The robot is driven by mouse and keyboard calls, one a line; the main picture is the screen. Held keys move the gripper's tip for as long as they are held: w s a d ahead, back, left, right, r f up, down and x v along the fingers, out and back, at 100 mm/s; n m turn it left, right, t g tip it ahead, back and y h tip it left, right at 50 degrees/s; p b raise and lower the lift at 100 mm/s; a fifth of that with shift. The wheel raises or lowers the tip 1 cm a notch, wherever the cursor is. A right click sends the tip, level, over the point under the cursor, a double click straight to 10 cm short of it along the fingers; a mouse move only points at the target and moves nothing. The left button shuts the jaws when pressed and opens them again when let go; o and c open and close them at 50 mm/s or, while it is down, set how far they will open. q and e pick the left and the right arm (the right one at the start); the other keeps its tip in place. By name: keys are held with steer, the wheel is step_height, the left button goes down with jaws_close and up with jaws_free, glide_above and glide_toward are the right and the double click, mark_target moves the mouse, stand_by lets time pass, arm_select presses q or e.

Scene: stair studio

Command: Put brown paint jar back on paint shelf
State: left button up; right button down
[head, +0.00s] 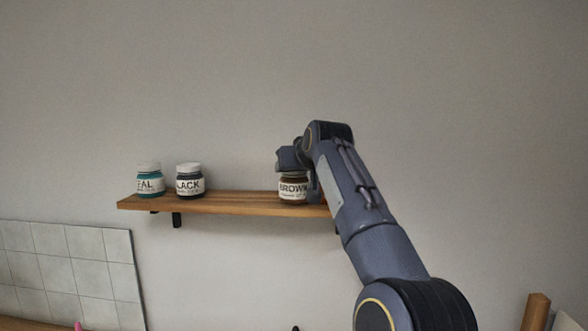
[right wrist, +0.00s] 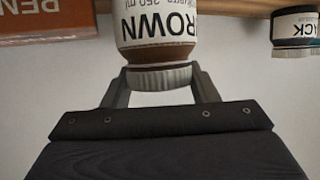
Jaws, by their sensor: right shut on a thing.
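The brown paint jar (head: 293,188), with a white label reading BROWN, is at the right part of the wooden paint shelf (head: 228,203) in the head view. My right gripper (head: 290,165) reaches it from above. In the right wrist view the brown jar (right wrist: 158,30) appears upside down, its white lid between the two fingers of my right gripper (right wrist: 162,82), which is shut on it. The jar's base is at the shelf board; I cannot tell whether it bears on it. My left gripper is not in view.
A teal jar (head: 150,181) and a black jar (head: 189,182) stand on the shelf's left part. An orange box (right wrist: 48,18) with white lettering is beside the brown jar in the right wrist view. Bare shelf lies between the black and brown jars. A tiled panel (head: 70,270) is below left.

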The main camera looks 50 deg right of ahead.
steer(key=shift+f, duration=0.15)
steer(key=shift+f, duration=0.2)
steer(key=c, duration=0.6)
jaws_free()
steer(key=shift+o, duration=0.2)
steer(key=shift+r, duration=0.1)
